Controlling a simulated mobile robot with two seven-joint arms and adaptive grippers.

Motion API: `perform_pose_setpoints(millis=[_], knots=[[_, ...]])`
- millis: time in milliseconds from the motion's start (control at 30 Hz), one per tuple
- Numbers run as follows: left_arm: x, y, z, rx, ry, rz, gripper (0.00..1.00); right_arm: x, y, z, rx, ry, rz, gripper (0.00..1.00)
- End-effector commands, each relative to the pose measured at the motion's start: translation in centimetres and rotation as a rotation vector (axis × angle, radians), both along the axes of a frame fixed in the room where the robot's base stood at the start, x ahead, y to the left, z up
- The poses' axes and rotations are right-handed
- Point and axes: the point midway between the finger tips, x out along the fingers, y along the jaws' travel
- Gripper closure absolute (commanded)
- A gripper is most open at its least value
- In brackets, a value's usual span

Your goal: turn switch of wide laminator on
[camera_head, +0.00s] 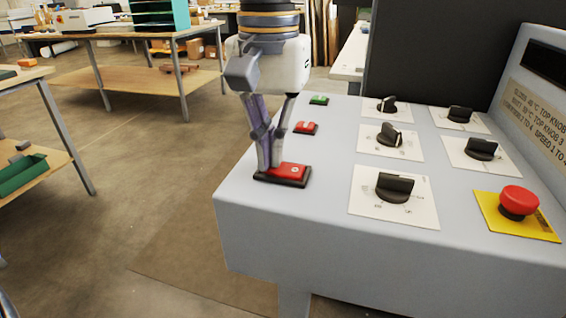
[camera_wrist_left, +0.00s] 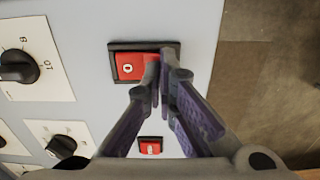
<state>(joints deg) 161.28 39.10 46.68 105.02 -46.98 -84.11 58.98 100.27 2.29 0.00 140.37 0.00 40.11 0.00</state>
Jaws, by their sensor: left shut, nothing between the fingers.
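The wide laminator's sloped grey panel (camera_head: 260,235) fills the right of the head view. At its near left corner is a red rocker switch (camera_head: 292,171) in a black frame, with a white round mark on one end. My left gripper (camera_head: 268,167) is shut and empty, pointing down at this switch. In the left wrist view the fingertips (camera_wrist_left: 158,72) are over the unmarked end of the red switch (camera_wrist_left: 130,67) and hide part of it. I cannot tell whether they touch it. My right gripper is not in view.
Beyond are a smaller red switch (camera_head: 306,127) and a green switch (camera_head: 319,99). Several black knobs (camera_head: 394,186) on white plates and a red emergency button (camera_head: 518,202) on yellow stand to the right. Open floor lies left of the panel, with wooden tables (camera_head: 140,86) farther back.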

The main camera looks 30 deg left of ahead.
Motion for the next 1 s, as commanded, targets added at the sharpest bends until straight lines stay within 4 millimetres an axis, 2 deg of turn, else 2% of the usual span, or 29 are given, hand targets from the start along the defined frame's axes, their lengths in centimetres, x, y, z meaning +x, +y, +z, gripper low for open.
perform_pose_setpoints(millis=[233, 467, 833, 1000], knots=[[0.0, 0.0, 0.0, 0.001, -0.001, 0.0, 1.0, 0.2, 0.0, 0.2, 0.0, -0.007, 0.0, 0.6], [-0.2, 0.0, 2.8, 0.001, -0.01, 0.002, 1.0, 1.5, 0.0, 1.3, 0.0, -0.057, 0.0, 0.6], [0.0, 0.0, 6.1, 0.001, -0.001, 0.002, 1.0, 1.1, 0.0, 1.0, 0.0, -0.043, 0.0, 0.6], [0.0, 0.0, 6.8, 0.002, 0.001, 0.0, 1.0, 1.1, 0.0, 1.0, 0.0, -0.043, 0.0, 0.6]])
